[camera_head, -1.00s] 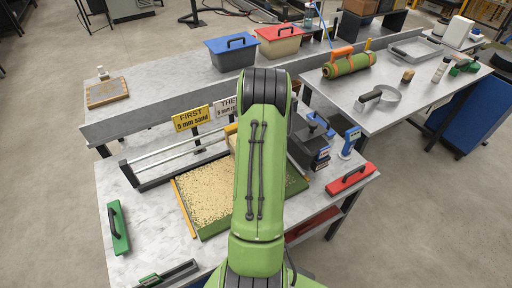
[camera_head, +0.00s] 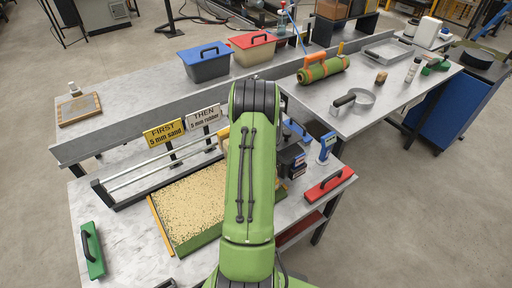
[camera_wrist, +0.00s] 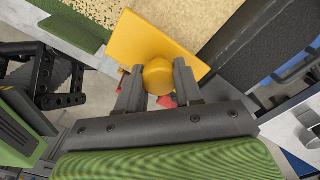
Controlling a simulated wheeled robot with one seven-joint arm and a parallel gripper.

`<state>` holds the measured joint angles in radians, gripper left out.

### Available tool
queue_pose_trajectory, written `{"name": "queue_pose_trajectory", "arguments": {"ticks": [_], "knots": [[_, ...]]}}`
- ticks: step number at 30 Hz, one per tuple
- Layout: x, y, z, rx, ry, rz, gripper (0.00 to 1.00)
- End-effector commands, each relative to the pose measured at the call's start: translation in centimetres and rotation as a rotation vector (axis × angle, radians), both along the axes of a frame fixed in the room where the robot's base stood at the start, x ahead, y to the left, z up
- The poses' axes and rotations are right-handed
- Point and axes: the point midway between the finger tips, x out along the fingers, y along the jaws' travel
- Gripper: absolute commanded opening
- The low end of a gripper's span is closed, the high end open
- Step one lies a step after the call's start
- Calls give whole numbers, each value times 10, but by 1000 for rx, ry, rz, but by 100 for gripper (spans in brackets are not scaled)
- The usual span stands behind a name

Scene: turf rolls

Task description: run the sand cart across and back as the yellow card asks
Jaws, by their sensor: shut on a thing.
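My gripper (camera_wrist: 158,88) is shut on the round yellow knob (camera_wrist: 158,72) of a flat yellow plate (camera_wrist: 140,38), which I take to be the sand cart. In the head view my green arm hides the gripper; only a yellowish part, perhaps of the cart, shows past the arm's left side. Pale sand (camera_head: 190,205) covers the green turf left of my arm. In the wrist view, sand (camera_wrist: 195,15) lies beyond the plate and bare green (camera_wrist: 75,30) shows at upper left. The yellow card (camera_head: 163,133) reads "FIRST 5 mm sand"; the white card (camera_head: 205,116) reads "THEN 5 mm rubber".
Metal rails (camera_head: 155,170) run behind the turf. Dark boxes (camera_head: 291,160) and a blue device (camera_head: 326,147) stand right of my arm. A red-handled tool (camera_head: 330,184) lies at the right edge, a green one (camera_head: 92,250) at the left. Lidded blue (camera_head: 205,62) and red (camera_head: 252,50) bins stand behind.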

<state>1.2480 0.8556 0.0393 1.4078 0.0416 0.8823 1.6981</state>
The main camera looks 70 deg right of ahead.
Motion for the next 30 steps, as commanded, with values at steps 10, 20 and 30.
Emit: {"name": "queue_pose_trajectory", "arguments": {"ticks": [10,20,30], "knots": [[-5,-4,2,-10,5,-11,58],[-2,-2,5,-8,3,-6,60],[-3,-3,89,-13,0,-8,60]]}}
